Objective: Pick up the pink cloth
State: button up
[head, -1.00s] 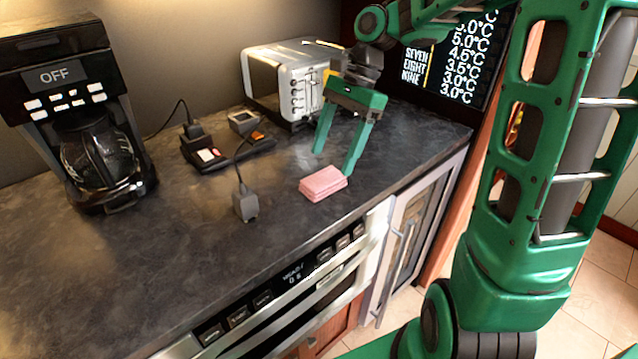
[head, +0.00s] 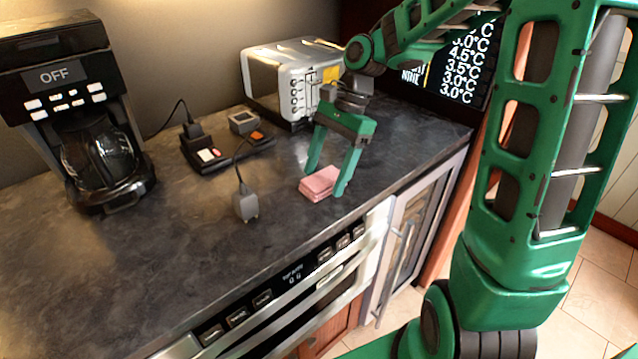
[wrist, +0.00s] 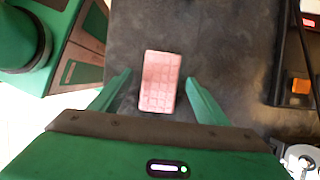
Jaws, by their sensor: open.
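The pink cloth (head: 319,183) is a small folded stack lying on the dark countertop near its front edge. In the wrist view the cloth (wrist: 160,82) lies between the lines of the two fingers, with counter showing on both sides of it. My gripper (head: 325,182) is open and empty, pointing down over the cloth, with one finger to each side of it in the head view. My gripper also shows in the wrist view (wrist: 158,78). I cannot tell whether the fingertips touch the counter.
A toaster (head: 278,80) stands behind my gripper. A black charging dock (head: 212,156) and a grey plug (head: 244,203) on a cord lie to the left. A coffee maker (head: 70,110) stands at far left. The counter's front left (head: 130,260) is clear.

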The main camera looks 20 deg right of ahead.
aim_at(326, 176)
jog(key=shift+f, duration=0.2)
dwell(0.3)
jog(key=c, duration=1.1)
jog(key=shift+r, duration=0.15)
notch_tip(326, 176, up, 4)
jog(key=shift+r, duration=0.15)
jog(key=s+a+r, duration=0.2)
jog(key=a, duration=0.1)
jog(key=s+a+r, duration=0.2)
jog(key=a, duration=0.1)
jog(key=s+a+r, duration=0.3)
jog(key=shift+a, duration=0.15)
